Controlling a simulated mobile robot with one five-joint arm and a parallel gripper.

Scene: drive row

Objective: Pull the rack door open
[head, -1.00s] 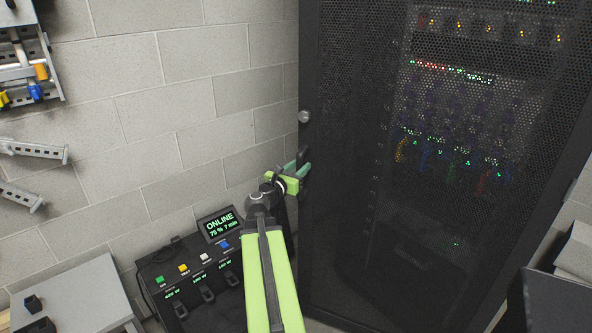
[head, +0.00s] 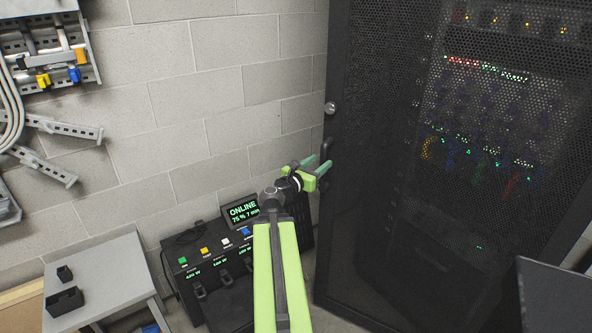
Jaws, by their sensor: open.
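The rack door (head: 375,230) is a tall black perforated panel on the right in the head view. It looks closed, with rack lights showing through the mesh. A round silver lock (head: 330,108) sits near its left edge. A dark handle (head: 327,152) is on that edge below the lock, partly hidden by my gripper. My gripper (head: 322,172) is green, open and empty. Its fingers are at the door's left edge, close to the handle; I cannot tell whether they touch it.
A black power unit (head: 205,262) with a screen reading ONLINE (head: 241,211) stands below my arm by the block wall. A grey table (head: 110,275) is at the lower left. A dark box-like thing (head: 558,295) is at the lower right.

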